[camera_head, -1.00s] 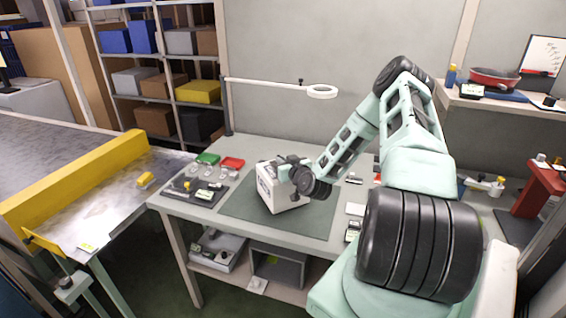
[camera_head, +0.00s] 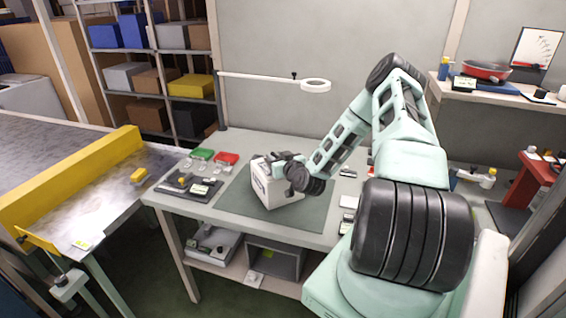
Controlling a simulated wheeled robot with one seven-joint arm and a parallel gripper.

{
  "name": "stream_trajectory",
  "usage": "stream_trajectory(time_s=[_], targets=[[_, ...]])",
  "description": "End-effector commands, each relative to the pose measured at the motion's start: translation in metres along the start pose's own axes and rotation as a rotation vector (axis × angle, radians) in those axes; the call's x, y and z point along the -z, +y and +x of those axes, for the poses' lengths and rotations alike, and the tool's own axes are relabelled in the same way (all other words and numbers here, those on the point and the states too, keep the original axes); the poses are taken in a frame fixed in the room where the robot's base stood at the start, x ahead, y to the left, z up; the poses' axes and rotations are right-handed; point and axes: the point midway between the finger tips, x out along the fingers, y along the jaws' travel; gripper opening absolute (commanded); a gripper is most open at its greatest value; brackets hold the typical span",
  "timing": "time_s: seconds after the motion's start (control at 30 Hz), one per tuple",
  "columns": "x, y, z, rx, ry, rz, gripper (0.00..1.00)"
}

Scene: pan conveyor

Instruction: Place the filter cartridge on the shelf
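A white box-shaped unit (camera_head: 271,192) with dark marking on its left side stands on the dark green mat (camera_head: 312,212) on the workbench. I cannot tell whether it is the filter cartridge or holds it; no separate cartridge is clearly visible. My gripper (camera_head: 279,161) is at the top of this unit, its dark fingers over or against the upper edge. The fingers are too small and dark to tell whether they grip anything. A wall shelf (camera_head: 503,98) is at the upper right, and a lower shelf (camera_head: 232,268) runs under the bench.
A red pan (camera_head: 486,72) sits on the wall shelf. A dark tray (camera_head: 188,187) of small parts, a green bin (camera_head: 201,154) and a red bin (camera_head: 226,158) are left of the mat. A lamp (camera_head: 315,85) overhangs the bench. Grey containers (camera_head: 275,260) occupy the lower shelf.

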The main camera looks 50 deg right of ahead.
Motion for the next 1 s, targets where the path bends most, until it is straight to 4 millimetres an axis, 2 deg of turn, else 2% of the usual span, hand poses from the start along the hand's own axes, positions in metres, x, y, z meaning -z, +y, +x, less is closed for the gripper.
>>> stream_trajectory(time_s=[0.17,0.4,0.6,0.87,0.97,1.0], targets=[[-0.003,0.0,-0.027,0.001,-0.002,-0.001,0.32],[-0.004,0.0,-0.079,0.001,-0.002,-0.001,0.32],[-0.002,0.0,-0.109,0.001,-0.001,-0.001,0.32],[0.0,0.0,-0.12,0.002,-0.001,-0.001,0.32],[0.002,-0.013,-0.116,0.039,-0.024,-0.014,0.32],[0.002,-0.025,-0.113,0.07,-0.047,-0.025,0.32]])
